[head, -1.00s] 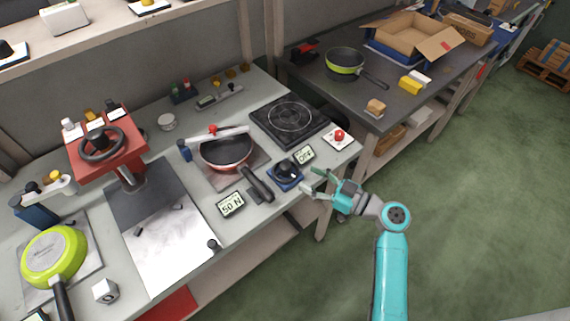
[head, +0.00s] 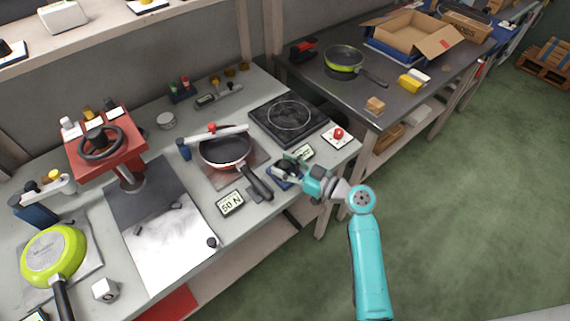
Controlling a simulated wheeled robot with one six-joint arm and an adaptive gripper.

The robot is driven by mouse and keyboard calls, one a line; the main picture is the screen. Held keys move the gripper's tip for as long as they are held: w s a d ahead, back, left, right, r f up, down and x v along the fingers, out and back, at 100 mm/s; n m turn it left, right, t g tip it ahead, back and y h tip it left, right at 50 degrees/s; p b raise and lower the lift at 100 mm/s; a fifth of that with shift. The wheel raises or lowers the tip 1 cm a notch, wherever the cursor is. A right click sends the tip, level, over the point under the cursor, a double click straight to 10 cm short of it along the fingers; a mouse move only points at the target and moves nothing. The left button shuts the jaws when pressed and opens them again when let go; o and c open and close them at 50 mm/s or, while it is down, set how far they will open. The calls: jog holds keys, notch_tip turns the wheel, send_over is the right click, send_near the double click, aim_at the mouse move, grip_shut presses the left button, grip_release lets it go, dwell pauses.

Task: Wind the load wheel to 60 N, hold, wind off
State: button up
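A black round wheel (head: 284,168) on a small blue base (head: 277,182) sits near the bench's front edge, partly hidden by my gripper. My gripper (head: 283,168) is at this wheel, its fingers spread on either side of it. Whether they touch the wheel is too small to tell. A display (head: 230,203) left of it reads 50 N. A dark pan with a red rim (head: 226,147) lies flat under a pale bar, its black handle (head: 257,183) pointing toward the bench front.
A red stand with a black handwheel (head: 102,143) is at left, near an upturned green pan (head: 54,254). A hotplate (head: 289,118), a display (head: 304,152) and a red button (head: 338,134) are close to my gripper. The right table holds another pan (head: 344,59).

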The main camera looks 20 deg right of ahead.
grip_shut()
jog(key=m+t+h, duration=0.1)
jog(key=m+h, duration=0.1)
jog(key=h, duration=0.1)
jog(key=shift+s+a+t, duration=0.1)
jog(key=shift+t, duration=0.3)
jog(key=shift+m+t+h, duration=0.7)
jog(key=shift+m+h, duration=0.7)
jog(key=shift+h, duration=0.6)
jog(key=shift+o, duration=2)
grip_release()
